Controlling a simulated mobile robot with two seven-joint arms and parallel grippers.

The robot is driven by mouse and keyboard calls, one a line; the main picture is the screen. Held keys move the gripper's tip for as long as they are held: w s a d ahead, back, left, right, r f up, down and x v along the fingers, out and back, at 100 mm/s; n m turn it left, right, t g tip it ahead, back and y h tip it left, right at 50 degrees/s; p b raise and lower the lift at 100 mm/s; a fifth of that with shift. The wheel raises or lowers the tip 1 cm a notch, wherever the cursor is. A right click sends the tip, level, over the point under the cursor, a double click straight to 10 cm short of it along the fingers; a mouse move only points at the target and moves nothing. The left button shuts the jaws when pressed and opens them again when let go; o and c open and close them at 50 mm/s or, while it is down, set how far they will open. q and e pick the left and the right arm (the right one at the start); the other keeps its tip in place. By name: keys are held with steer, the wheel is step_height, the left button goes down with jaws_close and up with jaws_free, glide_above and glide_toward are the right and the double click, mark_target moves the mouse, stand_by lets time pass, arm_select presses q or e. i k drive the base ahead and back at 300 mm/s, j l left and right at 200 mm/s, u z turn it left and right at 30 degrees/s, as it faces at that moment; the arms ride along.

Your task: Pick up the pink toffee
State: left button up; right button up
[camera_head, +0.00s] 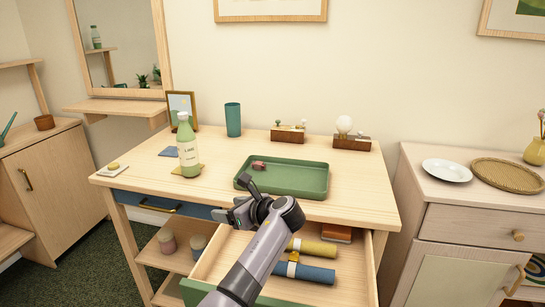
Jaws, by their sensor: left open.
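A small brownish-pink piece (259,165), which looks like the pink toffee, lies at the back left of the green tray (318,193) on the wooden table. My left gripper (230,199) is open and empty, over the table's front edge by the tray's front left corner. It is apart from the pink piece, in front of it and slightly left. The arm hides part of the open drawer below. My right gripper is not in view.
A green bottle (187,148) stands left of the tray, with a teal cup (233,120) behind. An open drawer (345,284) holding rolled cloths juts out below the table.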

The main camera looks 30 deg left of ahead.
mark_target(258, 165)
steer(key=i+j, duration=0.1)
steer(key=i, duration=0.75)
steer(key=i+j+z, duration=0.05)
